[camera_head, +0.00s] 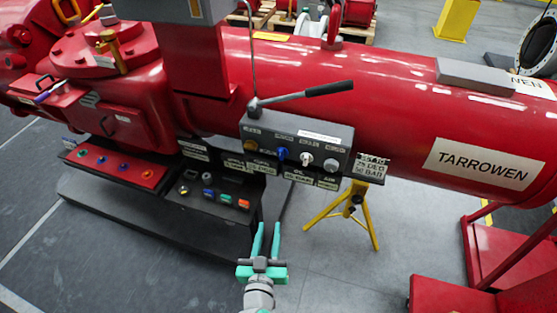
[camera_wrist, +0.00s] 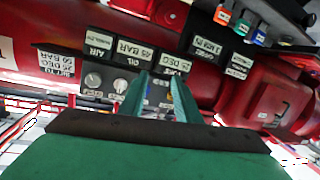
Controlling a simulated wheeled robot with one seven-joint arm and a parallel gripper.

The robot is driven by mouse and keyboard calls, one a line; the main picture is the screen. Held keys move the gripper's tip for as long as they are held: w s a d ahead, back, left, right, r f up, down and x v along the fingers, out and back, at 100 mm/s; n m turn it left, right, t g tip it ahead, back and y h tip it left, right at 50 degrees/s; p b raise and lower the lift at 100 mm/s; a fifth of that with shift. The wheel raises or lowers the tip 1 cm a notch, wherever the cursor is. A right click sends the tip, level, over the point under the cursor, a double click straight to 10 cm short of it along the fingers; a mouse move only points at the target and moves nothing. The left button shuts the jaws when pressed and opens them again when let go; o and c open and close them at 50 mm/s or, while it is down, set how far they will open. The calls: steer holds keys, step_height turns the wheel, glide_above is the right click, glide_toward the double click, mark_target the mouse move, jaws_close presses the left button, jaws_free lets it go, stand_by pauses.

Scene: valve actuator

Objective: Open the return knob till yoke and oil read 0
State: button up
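A grey control box (camera_head: 297,135) on the red actuator carries a row of knobs: a brass one (camera_head: 252,146), a blue one (camera_head: 281,154), a white one (camera_head: 306,158) and a grey one (camera_head: 331,165). Their small labels are too blurred to tell which is the return knob. In the wrist view, upside down, plates under the box read oil and 45 bar (camera_wrist: 133,50), and yoke and 25 deg (camera_wrist: 174,62). My gripper (camera_head: 266,232) is open and empty, below and in front of the box, apart from it. In the wrist view its green fingers (camera_wrist: 158,92) partly cover the knobs.
A black-handled lever (camera_head: 305,94) sticks out above the box. A yellow stand (camera_head: 345,212) is under the red cylinder. The floor around my gripper is clear.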

mark_target(280, 156)
steer(key=w+r+m+t+h, duration=0.1)
steer(key=w+r+m+h, duration=0.25)
steer(key=w+r, duration=0.6)
steer(key=shift+h, duration=0.25)
steer(key=x, duration=1)
steer(key=shift+w+a, duration=0.2)
steer(key=shift+w, duration=0.15)
jaws_close()
